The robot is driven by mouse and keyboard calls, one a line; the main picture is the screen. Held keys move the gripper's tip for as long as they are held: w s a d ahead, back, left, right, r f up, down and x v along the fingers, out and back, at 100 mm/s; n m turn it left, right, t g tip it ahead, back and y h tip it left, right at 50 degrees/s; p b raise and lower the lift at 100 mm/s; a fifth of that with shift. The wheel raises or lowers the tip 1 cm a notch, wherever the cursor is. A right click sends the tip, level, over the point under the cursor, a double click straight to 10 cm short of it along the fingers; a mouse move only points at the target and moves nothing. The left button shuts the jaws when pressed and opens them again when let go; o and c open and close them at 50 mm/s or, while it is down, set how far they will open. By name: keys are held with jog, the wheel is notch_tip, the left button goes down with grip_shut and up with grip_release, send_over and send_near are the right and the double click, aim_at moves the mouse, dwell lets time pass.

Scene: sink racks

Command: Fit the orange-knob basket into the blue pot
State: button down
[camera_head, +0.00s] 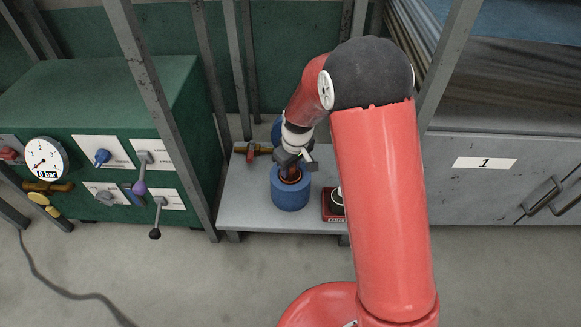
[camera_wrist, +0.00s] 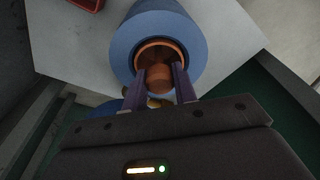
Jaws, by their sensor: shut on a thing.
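The blue pot (camera_head: 290,195) stands upright on the low grey table. In the wrist view the blue pot (camera_wrist: 126,50) shows its thick ring-shaped rim and round opening. The orange-knob basket (camera_wrist: 160,52) sits in that opening, its orange rim just inside the blue wall. My gripper (camera_head: 290,173) is directly above the pot, pointing down. In the wrist view my gripper (camera_wrist: 164,78) has its two purple-grey fingers shut on the orange knob (camera_wrist: 160,76). How deep the basket sits is hidden.
The grey table (camera_head: 245,205) also bears a red-and-brass valve piece (camera_head: 251,152) at its back left and a red tray (camera_head: 331,206) right of the pot, partly behind my arm. Another blue object (camera_head: 277,130) stands behind. Grey posts and a green panel box (camera_head: 100,130) flank the left.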

aim_at(295, 178)
jog(key=shift+f, duration=0.1)
jog(key=c, duration=1.1)
grip_release()
jog(key=r, duration=0.4)
jog(key=s+r+p, duration=0.1)
jog(key=r, duration=0.3)
jog(key=d+r+p, duration=0.1)
jog(key=r, duration=0.3)
jog(key=shift+s+d+r, duration=0.1)
jog(key=shift+s+r, duration=0.05)
jog(key=s+d+r+m+t, duration=0.1)
jog(key=s+d+r, duration=0.2)
jog(key=r, duration=0.1)
jog(key=s+d+r+m, duration=0.1)
jog(key=s+d+r, duration=0.15)
jog(key=r, duration=0.25)
jog(key=s+d+r+m+t, duration=0.1)
jog(key=s+d+r+m, duration=0.1)
jog(key=s, duration=0.4)
jog(key=s+d+r+m+t, duration=0.1)
jog(key=s+d+r+m, duration=0.1)
jog(key=s+d, duration=0.2)
jog(key=s+d+r+m+t+h, duration=0.1)
jog(key=s+d+r+m, duration=0.1)
jog(key=s, duration=0.8)
jog(key=shift+d+r+m, duration=0.25)
jog(key=shift+d+m, duration=0.05)
jog(key=shift+d, duration=0.15)
